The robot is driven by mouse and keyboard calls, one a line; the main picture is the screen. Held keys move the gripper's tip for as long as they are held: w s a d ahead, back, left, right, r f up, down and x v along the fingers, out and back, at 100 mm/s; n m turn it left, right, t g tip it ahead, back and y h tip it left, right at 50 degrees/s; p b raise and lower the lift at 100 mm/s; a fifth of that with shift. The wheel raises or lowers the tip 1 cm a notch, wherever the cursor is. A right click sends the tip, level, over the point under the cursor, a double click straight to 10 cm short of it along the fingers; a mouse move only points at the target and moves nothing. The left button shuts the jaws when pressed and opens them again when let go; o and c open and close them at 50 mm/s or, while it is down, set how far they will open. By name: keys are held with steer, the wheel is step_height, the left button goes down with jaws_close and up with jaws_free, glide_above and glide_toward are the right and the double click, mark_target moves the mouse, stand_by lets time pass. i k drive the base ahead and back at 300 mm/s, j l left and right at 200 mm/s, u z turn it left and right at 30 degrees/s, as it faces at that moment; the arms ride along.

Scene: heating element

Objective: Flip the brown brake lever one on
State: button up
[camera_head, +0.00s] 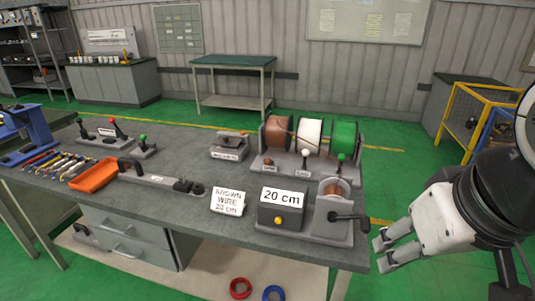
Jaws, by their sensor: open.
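A spool rack (315,172) stands at the back right of the grey workbench. It carries a brown spool (278,131), a white spool (309,135) and a green spool (343,138). Small brake levers stand along the rack's front: a white-knobbed lever (305,154) at the middle and a green-knobbed lever (340,158) at the right. The brown brake lever (269,160) shows small at the left, below the brown spool; its exact position is hard to tell. My gripper (382,256) is open and empty, right of the bench's front right corner, apart from the rack and levers.
A box marked 20 cm (281,210) and a crank winder (334,214) stand between my gripper and the rack. A brown wire sign (228,201), an orange tray (93,175) and hand tools lie further left. A yellow-framed cage (470,118) stands behind my arm.

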mark_target(266, 162)
steer(key=i+j, duration=0.8)
steer(key=i, duration=0.15)
